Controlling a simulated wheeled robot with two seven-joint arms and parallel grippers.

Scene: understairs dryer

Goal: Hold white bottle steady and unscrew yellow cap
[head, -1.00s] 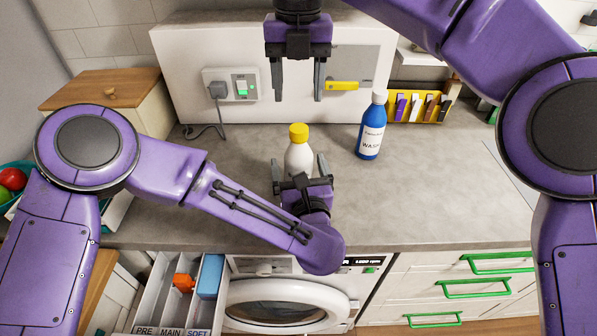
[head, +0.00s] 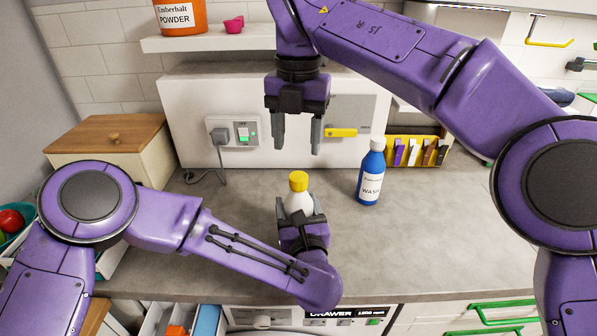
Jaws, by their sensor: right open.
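The white bottle (head: 298,203) stands upright on the grey worktop, its yellow cap (head: 299,181) in place. My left gripper (head: 299,203) is at the bottle from the near side. Its fingers sit close against both sides of the body, shut on it, and hide the lower part. My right gripper (head: 297,145) points down, open and empty, above and apart from the cap. Its two grey fingers are spread to either side of the line above the cap.
A blue wash bottle (head: 370,175) stands right of the white bottle. Behind are a socket (head: 233,133), a yellow handle (head: 341,132) and a yellow rack (head: 417,152). A wooden-lidded box (head: 110,150) stands left. The worktop between the blue bottle and the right arm is clear.

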